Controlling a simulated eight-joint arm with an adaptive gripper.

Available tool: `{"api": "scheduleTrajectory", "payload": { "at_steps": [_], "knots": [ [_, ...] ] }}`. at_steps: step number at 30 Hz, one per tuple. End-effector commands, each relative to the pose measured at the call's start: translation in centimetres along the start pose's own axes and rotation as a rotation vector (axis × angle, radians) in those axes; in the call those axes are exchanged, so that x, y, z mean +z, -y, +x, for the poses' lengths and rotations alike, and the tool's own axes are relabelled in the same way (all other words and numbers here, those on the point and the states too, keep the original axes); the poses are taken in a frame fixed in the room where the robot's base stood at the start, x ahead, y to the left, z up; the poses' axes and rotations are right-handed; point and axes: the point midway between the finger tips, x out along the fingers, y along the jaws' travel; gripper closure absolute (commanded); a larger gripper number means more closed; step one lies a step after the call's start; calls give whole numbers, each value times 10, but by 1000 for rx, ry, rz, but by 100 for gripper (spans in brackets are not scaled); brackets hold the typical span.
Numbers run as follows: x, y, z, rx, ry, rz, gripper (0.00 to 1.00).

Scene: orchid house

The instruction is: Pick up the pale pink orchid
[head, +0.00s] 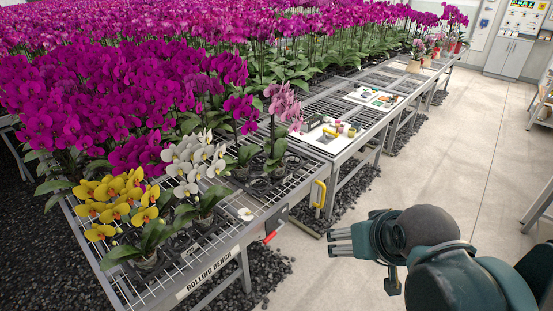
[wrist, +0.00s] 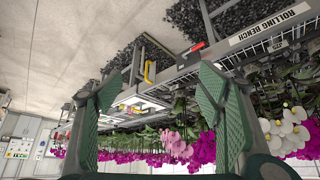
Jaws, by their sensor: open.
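The pale pink orchid (head: 283,103) stands upright in a small pot on the slatted bench (head: 245,205), near its front edge. A magenta orchid (head: 241,110) stands just left of it. In the wrist view, which looks upside down, its pink flowers (wrist: 176,144) show between my fingers, low in the picture. Its pot is hard to make out there. My gripper (head: 335,243) is over the aisle, right of the bench and well apart from the orchid. In the wrist view my gripper (wrist: 156,82) has its two green fingers wide apart with nothing between them.
White (head: 195,160) and yellow (head: 115,203) orchids stand at the bench's near end. A dense mass of magenta orchids (head: 70,95) fills the back. A yellow handle (head: 319,193) and red lever (head: 270,237) stick out at the bench edge. The aisle floor (head: 450,150) is clear.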

Motion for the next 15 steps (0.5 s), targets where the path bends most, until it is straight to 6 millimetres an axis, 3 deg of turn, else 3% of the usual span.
{"api": "scheduleTrajectory", "payload": {
  "at_steps": [8,15],
  "knots": [
    [-7,-1,2,4,-4,3,33],
    [-34,-3,11,25,-19,15,33]
  ]
}}
